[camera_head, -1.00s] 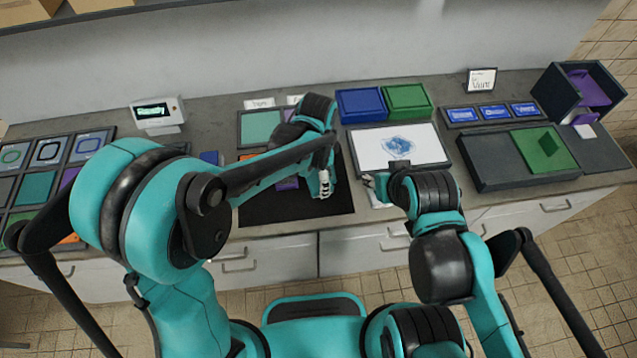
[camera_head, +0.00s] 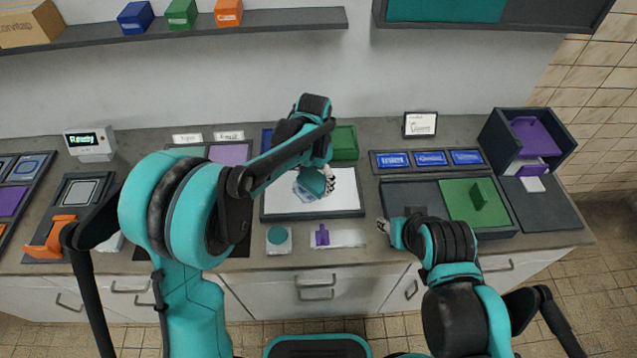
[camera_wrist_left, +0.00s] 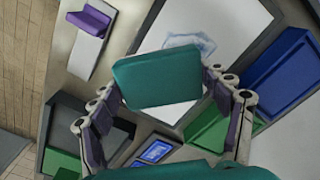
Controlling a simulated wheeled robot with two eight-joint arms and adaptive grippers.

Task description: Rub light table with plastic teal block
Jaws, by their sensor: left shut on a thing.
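The light table (camera_head: 285,207) is a white panel in a dark frame on the counter. It also shows in the left wrist view (camera_wrist_left: 232,22). A pale blue smudge lies on its white surface in the wrist view (camera_wrist_left: 192,44). My left gripper (camera_head: 327,183) is over the light table. It is shut on the teal block (camera_wrist_left: 157,76), which sits between its fingers. I cannot tell whether the block touches the surface. My arm partly hides the panel. My right gripper (camera_head: 384,227) is near the counter's front, right of the light table; its finger opening is unclear.
A purple-handled tool (camera_head: 322,236) and a pale block with a teal round top (camera_head: 278,239) lie in front of the light table. A green box (camera_head: 344,143) stands behind. A dark tray with a green panel (camera_head: 470,203) is to the right.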

